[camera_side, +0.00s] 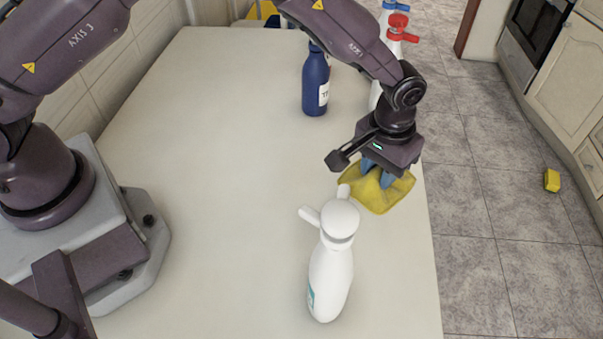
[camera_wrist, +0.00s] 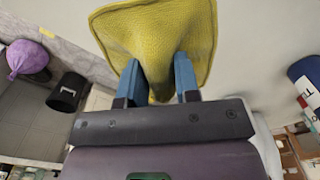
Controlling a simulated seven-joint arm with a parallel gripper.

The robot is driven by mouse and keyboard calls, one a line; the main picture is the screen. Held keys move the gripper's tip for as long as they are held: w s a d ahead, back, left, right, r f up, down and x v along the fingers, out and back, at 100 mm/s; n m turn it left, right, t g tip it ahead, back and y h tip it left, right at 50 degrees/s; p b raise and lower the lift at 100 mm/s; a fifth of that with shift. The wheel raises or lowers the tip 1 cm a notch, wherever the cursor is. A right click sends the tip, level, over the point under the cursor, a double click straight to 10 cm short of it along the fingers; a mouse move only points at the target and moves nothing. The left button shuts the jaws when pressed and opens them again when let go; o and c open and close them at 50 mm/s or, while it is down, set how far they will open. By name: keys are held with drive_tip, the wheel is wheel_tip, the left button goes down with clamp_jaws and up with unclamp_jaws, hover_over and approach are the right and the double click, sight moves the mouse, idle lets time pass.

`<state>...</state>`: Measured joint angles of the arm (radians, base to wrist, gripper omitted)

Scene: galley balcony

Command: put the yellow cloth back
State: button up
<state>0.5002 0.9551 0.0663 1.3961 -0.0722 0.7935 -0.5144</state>
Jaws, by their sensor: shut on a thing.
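The yellow cloth (camera_side: 393,197) is near the right edge of the white table (camera_side: 220,180), behind the white spray bottle. My gripper (camera_side: 378,178) is above it with its blue fingers pinched on the cloth. In the wrist view the cloth (camera_wrist: 160,35) spreads out beyond the fingers, and a fold of it sits between the two blue fingertips of my gripper (camera_wrist: 158,85). I cannot tell whether the cloth's underside touches the table.
A white spray bottle (camera_side: 331,265) stands close in front of the cloth. A dark blue bottle (camera_side: 316,85) and a red-topped spray bottle (camera_side: 397,28) stand farther back. A yellow block (camera_side: 552,180) lies on the floor at right. The table's left-middle is clear.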

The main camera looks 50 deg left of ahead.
drive_tip(key=a+r+n, duration=0.2)
drive_tip(key=a, duration=0.4)
drive_tip(key=n, duration=0.6)
hover_over(263, 167)
wheel_tip(263, 167, down, 4)
drive_tip(key=shift+f, duration=2.4)
drive_tip(key=shift+f, duration=0.1)
drive_tip(key=o, duration=1)
